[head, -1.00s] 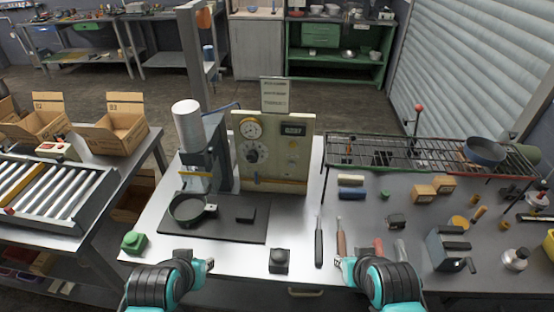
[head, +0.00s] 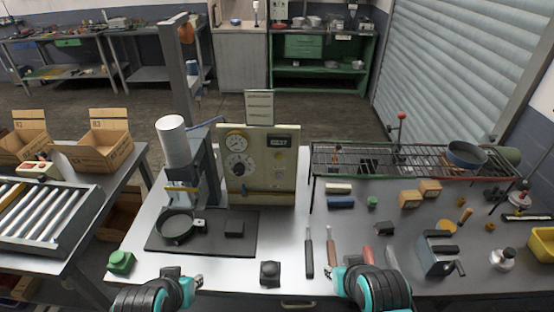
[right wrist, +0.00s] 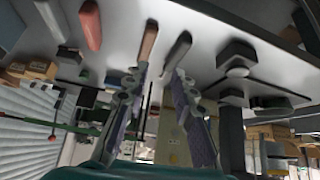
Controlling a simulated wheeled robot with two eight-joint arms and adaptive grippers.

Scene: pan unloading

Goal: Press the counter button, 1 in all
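A small black box with a rounded top (head: 270,273) sits near the front edge of the pale table, between my two grippers. A green box with a rounded top (head: 121,262) sits at the table's front left corner. I cannot tell by looks which is the counter button. A beige panel (head: 257,180) with dials and a small dark display (head: 278,141) stands behind. My left gripper (head: 190,284) is left of the black box, apart from it; its opening is unclear. My right gripper (head: 345,272) is right of it; the right wrist view shows its fingers (right wrist: 158,85) apart and empty.
Two slim-handled tools (head: 309,253) lie right of the black box. A dark pan (head: 177,226) rests on a black mat (head: 230,242) under a press. A wire rack (head: 330,160) stands at the back right. The tabletop left of the black box is clear.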

